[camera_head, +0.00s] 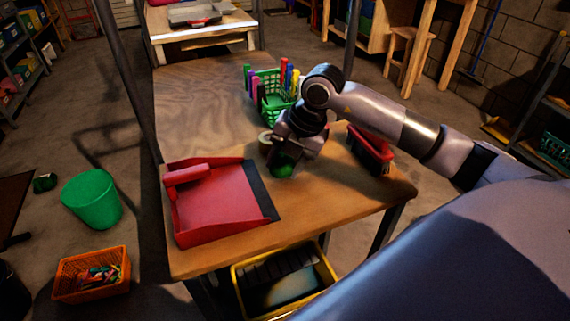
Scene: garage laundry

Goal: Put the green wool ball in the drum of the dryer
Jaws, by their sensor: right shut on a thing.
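My right gripper (285,158) is over the wooden table, pointing down, and is shut on the green wool ball (283,168). The ball shows as a dark green rounded shape below the jaws, partly hidden by them. I cannot tell whether it touches the table top. My left gripper is not in view. No dryer or drum shows in this view.
On the table (330,208) are a red dustpan (220,205), a red brush (371,148) and a green basket with markers (268,85). A yellow crate (238,275) is below. A green bucket (92,199) and orange basket (90,275) stand on the floor at left.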

